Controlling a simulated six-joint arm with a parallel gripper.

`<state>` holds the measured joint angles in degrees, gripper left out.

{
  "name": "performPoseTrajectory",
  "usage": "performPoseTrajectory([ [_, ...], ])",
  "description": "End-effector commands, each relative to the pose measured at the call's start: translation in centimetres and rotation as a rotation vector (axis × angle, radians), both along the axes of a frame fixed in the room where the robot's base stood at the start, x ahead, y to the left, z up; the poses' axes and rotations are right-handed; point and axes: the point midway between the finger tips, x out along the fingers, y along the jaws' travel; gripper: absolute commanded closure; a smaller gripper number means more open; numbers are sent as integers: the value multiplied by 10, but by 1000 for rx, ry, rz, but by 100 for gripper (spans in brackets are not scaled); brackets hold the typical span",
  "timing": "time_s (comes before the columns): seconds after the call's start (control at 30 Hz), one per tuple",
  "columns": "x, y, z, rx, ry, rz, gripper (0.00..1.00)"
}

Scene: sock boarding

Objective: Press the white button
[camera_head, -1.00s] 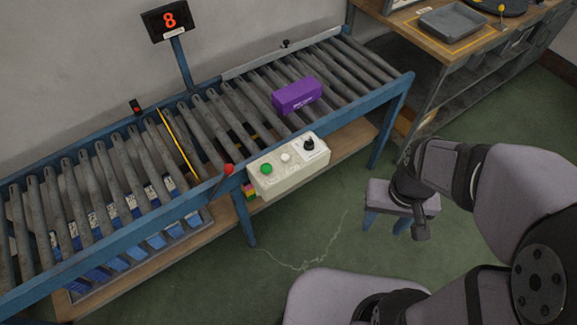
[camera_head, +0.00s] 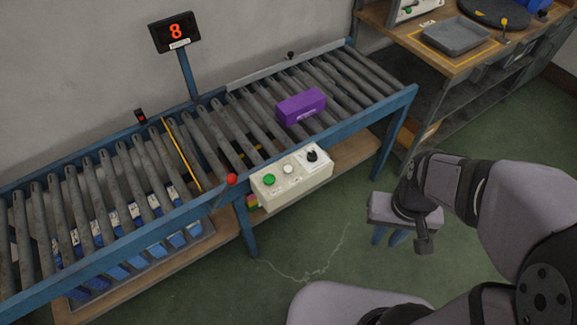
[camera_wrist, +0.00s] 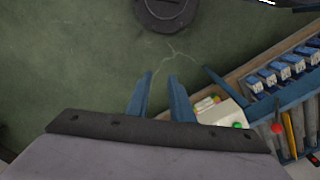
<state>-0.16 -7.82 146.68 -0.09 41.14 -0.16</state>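The white button (camera_head: 288,169) sits on top of a cream control box (camera_head: 291,193) fixed to the front rail of the roller conveyor. It lies between a green button (camera_head: 269,180) and a black knob (camera_head: 311,155). My gripper (camera_head: 386,240) hangs over the floor to the right of the box, clear of it. Its two blue fingers are apart with nothing between them, as the wrist view also shows (camera_wrist: 160,77). In the wrist view the control box (camera_wrist: 222,112) is partly visible right of the fingers; I cannot make out the white button there.
A purple box (camera_head: 301,106) rests on the conveyor rollers. A red-knobbed lever (camera_head: 231,180) stands just left of the control box. A display (camera_head: 175,32) reading 8 stands behind. A workbench with a grey tray (camera_head: 455,35) is at the upper right. Floor before the box is open.

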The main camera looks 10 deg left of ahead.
Motion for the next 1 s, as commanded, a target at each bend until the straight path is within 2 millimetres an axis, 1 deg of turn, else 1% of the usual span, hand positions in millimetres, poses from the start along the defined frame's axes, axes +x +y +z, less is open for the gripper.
performPoseTrajectory([
  [0.03,0,2,-2,0,0,8,93],
  [0.07,0,3,-3,0,0,14,100],
  [0.17,-2,11,-10,0,12,50,100],
  [0.27,-11,23,-28,-3,58,111,100],
  [0.33,-19,34,-45,-9,105,168,100],
  [0.37,-19,39,-52,-12,119,194,100],
  [0.43,-10,55,-64,-17,132,254,100],
  [0.47,-3,63,-68,-18,132,279,100],
  [0.53,19,86,-77,-16,117,333,100],
  [0.6,43,110,-81,-8,91,373,100],
  [0.73,87,152,-82,15,30,437,100],
  [0.8,110,173,-77,31,-10,470,100],
  [0.87,132,190,-70,46,-49,494,100],
  [0.9,146,199,-63,57,-77,510,100],
  [0.97,166,211,-51,70,-120,530,100],
  [1.0,179,218,-40,80,-152,545,100],
])
